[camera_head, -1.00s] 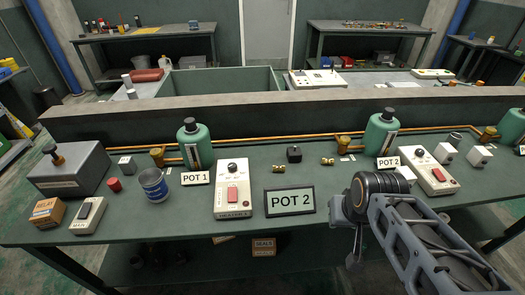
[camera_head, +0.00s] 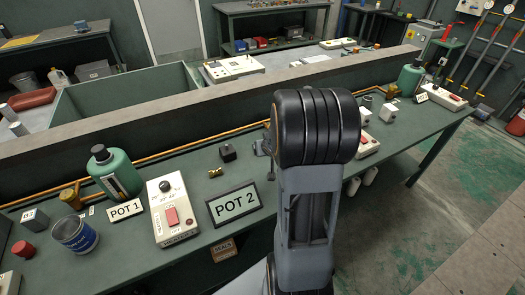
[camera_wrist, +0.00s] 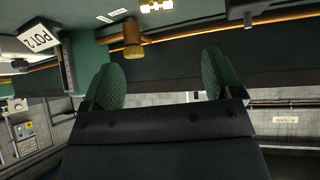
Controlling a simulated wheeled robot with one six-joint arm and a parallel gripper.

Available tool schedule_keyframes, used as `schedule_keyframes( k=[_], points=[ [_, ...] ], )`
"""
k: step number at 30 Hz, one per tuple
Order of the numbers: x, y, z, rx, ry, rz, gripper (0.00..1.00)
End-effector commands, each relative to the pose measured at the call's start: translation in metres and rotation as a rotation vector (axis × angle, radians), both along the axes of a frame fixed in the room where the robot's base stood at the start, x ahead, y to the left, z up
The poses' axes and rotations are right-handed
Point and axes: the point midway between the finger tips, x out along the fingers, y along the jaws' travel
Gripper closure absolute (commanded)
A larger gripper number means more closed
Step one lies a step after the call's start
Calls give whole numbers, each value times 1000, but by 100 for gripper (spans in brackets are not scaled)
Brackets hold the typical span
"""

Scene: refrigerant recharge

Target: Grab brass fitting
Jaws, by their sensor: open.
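A small brass fitting (camera_head: 215,172) lies on the green bench in the head view, in front of a small black block (camera_head: 228,152). In the head view my arm covers part of the bench and most of my gripper.
A brass valve (camera_wrist: 132,40) on a copper pipe and a green pot with a POT 2 label (camera_wrist: 40,38) show in the wrist view. In the head view, a POT 2 sign (camera_head: 234,203), white switch box (camera_head: 172,210) and green pot (camera_head: 115,172) stand nearby. A low wall runs behind.

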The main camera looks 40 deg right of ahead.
Motion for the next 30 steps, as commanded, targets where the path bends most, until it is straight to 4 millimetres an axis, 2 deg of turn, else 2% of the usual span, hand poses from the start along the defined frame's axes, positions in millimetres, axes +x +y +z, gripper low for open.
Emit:
schedule_keyframes(
  k=[6, 11, 15, 22, 30],
  points=[
    [21, -16, -35, 20, -20, 2, 15],
    [39, -24, -54, 20, -20, 1, 15],
    [50, -29, -63, 19, -21, -1, 15],
    [58, -32, -71, 19, -20, -1, 15],
    [79, -41, -97, 18, -19, 0, 15]
  ],
)
